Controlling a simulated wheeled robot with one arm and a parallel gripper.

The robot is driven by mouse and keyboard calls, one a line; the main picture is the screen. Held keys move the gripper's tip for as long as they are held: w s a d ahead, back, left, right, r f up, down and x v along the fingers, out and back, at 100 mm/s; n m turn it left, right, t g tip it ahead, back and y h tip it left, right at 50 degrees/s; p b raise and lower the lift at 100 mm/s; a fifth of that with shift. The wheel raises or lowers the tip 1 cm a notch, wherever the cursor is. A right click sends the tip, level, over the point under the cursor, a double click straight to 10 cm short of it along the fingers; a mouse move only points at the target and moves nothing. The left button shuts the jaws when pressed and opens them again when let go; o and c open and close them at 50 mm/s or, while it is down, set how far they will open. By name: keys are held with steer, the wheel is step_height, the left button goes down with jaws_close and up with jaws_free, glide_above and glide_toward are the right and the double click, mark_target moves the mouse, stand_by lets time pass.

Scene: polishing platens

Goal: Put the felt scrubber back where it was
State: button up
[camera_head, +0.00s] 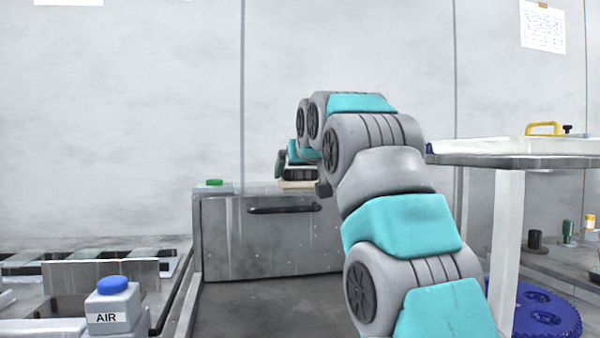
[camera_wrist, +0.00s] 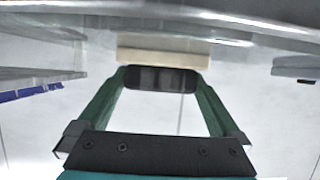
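The felt scrubber is a dark block with a cream pad (camera_head: 298,185). In the wrist view its dark handle (camera_wrist: 162,78) sits between the tips of my green fingers, with the cream pad (camera_wrist: 165,53) beyond it. My gripper (camera_wrist: 162,80) is shut on the handle. In the head view my gripper (camera_head: 299,164) is at the far end of my outstretched arm, pad downward, at the top edge of the steel cabinet (camera_head: 240,245). I cannot tell whether the pad touches the cabinet top. My arm hides the area to the right of the scrubber.
A green button (camera_head: 214,182) is on the cabinet top at left.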

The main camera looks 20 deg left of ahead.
steer(key=shift+r, duration=0.2)
steer(key=b+v, duration=0.1)
steer(key=v, duration=1.1)
steer(key=shift+s+f, duration=0.1)
